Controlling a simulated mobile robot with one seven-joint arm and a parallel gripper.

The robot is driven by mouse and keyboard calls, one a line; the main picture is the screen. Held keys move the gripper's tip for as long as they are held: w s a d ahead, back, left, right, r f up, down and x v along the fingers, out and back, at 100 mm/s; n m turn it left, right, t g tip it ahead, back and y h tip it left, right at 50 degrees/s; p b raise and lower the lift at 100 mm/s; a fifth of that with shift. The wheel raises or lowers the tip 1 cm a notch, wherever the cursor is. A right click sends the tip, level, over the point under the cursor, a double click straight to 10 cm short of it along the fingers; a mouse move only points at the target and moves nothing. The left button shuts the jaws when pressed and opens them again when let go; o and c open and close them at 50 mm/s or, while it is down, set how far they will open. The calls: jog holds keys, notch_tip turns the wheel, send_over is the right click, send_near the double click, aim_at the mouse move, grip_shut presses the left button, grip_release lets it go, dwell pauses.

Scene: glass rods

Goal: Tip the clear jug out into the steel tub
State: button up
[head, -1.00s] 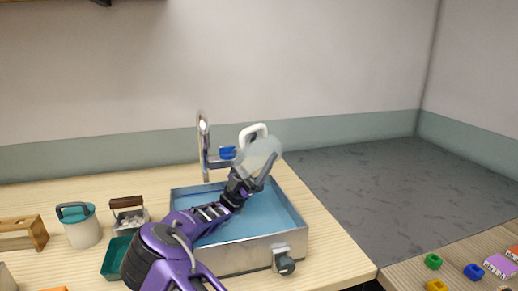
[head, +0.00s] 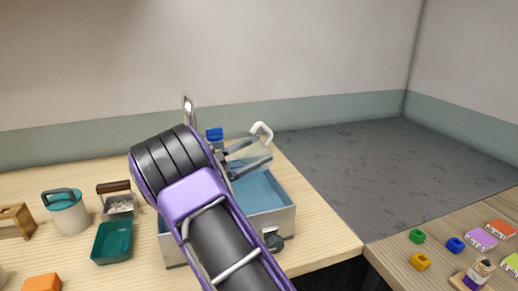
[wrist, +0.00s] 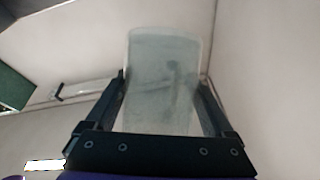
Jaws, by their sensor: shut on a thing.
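The clear jug (head: 241,150), with a white handle (head: 262,131), is held above the steel tub (head: 286,222) and lies tilted, handle to the upper right. My gripper (head: 250,166) is shut on it. In the wrist view the jug (wrist: 165,60) fills the space between the two dark fingers of my gripper (wrist: 162,80). The jug's walls are hazy, and I cannot tell what is inside. The tub's floor shows blue. My forearm hides the tub's left and middle part.
A tap (head: 188,108) stands behind the tub, partly hidden. A dark knob (head: 274,242) sticks out of the tub's front. Left are a green tray (head: 112,242), a teal-lidded canister (head: 70,215) and a brown-handled container (head: 117,203). The right table (head: 392,258) holds small coloured objects.

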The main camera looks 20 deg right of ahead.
aim_at(259, 142)
jog(key=shift+a+r+n+y, duration=0.2)
jog(key=shift+r+n+y, duration=0.15)
jog(key=shift+y, duration=0.25)
jog(key=shift+s+a+r+t+y+p, duration=0.15)
jog(key=shift+r+t+y+p, duration=0.15)
jog(key=shift+r+y+p, duration=0.65)
jog(key=y+p, duration=0.1)
jog(key=n+y+p, duration=0.1)
jog(key=p, duration=0.1)
jog(key=shift+a+r, duration=0.15)
jog(key=shift+r, duration=0.15)
jog(key=shift+s+a+n+y+p, duration=0.15)
jog(key=shift+n+y+p, duration=0.35)
jog(key=shift+p, duration=0.5)
jog(key=y+p, duration=0.1)
jog(key=p, duration=0.2)
jog(key=shift+s+a+y, duration=0.1)
jog(key=shift+a+y, duration=0.15)
jog(key=shift+a, duration=0.1)
jog(key=shift+s+a+f+n+y+p, duration=0.1)
jog(key=shift+a+f+n+y+p, duration=0.2)
jog(key=shift+p, duration=0.55)
jog(key=shift+d, duration=0.1)
jog(key=shift+s+f, duration=0.1)
